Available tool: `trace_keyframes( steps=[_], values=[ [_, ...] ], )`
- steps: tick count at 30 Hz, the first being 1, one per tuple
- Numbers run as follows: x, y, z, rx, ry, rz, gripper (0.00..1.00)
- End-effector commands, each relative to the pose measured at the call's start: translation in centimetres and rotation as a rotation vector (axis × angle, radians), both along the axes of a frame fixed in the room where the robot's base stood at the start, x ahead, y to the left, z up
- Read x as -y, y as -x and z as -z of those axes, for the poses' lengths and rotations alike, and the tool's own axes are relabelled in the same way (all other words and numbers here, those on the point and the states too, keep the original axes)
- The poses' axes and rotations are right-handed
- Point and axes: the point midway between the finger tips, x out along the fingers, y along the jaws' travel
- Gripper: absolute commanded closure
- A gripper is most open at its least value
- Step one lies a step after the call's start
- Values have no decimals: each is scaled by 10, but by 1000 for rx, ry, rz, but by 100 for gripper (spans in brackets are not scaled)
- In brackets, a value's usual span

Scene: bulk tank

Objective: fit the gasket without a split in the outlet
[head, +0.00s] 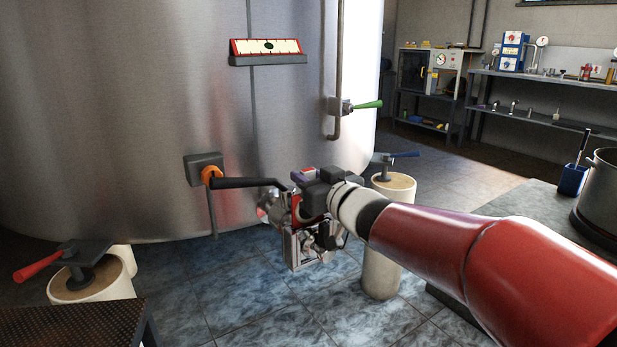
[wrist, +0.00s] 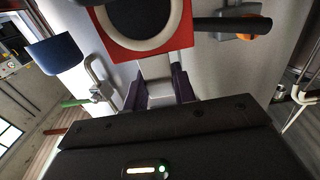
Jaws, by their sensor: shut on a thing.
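My gripper (wrist: 158,88) has its two purple fingers shut on a pale grey tab of a red square holder (wrist: 113,46). The holder carries a white ring gasket (wrist: 150,44) around a dark centre. The ring's lower part looks whole; its top is cut off by the picture edge. In the head view my gripper (head: 299,192) is close to the tank's metal outlet (head: 268,206), low on the tank front. A sliver of the red holder (head: 295,209) shows there. My gripper hides most of the outlet, so I cannot tell whether the gasket touches it.
A black lever (head: 245,183) on an orange pivot (head: 210,174) reaches across just left of my gripper. The steel tank (head: 130,110) fills the left. A green-handled tap (head: 366,104) and a pale tank leg (head: 381,268) stand right. The tiled floor below is clear.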

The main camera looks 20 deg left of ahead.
Motion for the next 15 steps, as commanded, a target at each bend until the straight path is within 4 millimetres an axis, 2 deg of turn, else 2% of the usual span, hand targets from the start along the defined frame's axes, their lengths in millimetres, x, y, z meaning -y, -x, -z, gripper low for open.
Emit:
trace_keyframes(
  steps=[15],
  values=[
    [0, 0, 14, 0, 0, 0, 100]
  ],
)
